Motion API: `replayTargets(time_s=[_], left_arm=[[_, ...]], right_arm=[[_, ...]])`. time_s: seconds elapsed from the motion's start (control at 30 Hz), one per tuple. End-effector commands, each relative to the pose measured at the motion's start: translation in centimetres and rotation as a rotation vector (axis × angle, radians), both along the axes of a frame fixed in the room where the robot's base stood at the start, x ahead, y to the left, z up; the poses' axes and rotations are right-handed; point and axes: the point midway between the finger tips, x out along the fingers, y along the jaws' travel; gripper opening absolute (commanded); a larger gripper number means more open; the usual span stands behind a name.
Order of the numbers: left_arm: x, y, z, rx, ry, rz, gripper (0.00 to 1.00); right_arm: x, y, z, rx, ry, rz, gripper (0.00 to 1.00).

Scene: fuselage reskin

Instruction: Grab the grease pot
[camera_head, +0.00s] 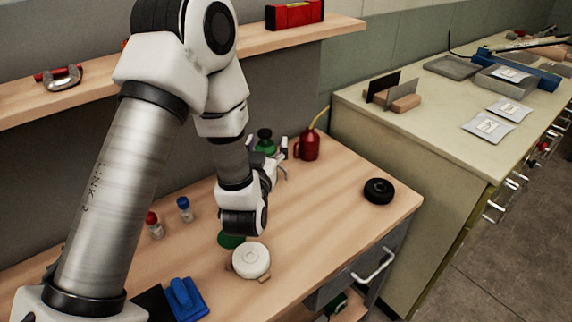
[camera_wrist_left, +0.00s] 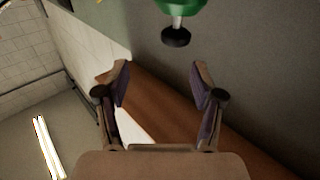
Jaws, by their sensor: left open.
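No pot is labelled, so I cannot tell for sure which thing is the grease pot. A green container with a black knob (camera_head: 265,140) stands at the back of the wooden bench, partly hidden by my left gripper. In the wrist view a green body with a metal stem and black knob (camera_wrist_left: 176,35) hangs upside down in the picture, beyond the fingertips and apart from them. My left gripper (camera_head: 283,160) is open and empty, in front of the green container; its two spread fingers show in the wrist view (camera_wrist_left: 160,85). My right gripper is not in view.
A red oil can (camera_head: 308,145) stands close to the right of the gripper. A white round object (camera_head: 251,260), green round item (camera_head: 230,240), black ring (camera_head: 378,190), small bottles (camera_head: 154,225) and blue tool (camera_head: 185,298) are on the bench. A shelf (camera_head: 262,42) runs above.

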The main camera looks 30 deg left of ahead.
Motion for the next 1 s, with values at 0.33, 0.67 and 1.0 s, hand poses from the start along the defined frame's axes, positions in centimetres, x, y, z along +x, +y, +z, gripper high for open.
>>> replayTargets(time_s=[0.33, 0.67, 1.0], left_arm=[[2.4, 1.7, -1.9, -0.007, 0.031, 0.009, 0.67], [6.7, 3.9, -2.1, -0.006, 0.03, 0.008, 0.67], [6.7, 3.9, -2.2, -0.005, 0.031, 0.007, 0.14]], right_arm=[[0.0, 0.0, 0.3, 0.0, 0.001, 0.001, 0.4], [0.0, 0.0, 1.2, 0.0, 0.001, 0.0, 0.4], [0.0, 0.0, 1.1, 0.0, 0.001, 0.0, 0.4]])
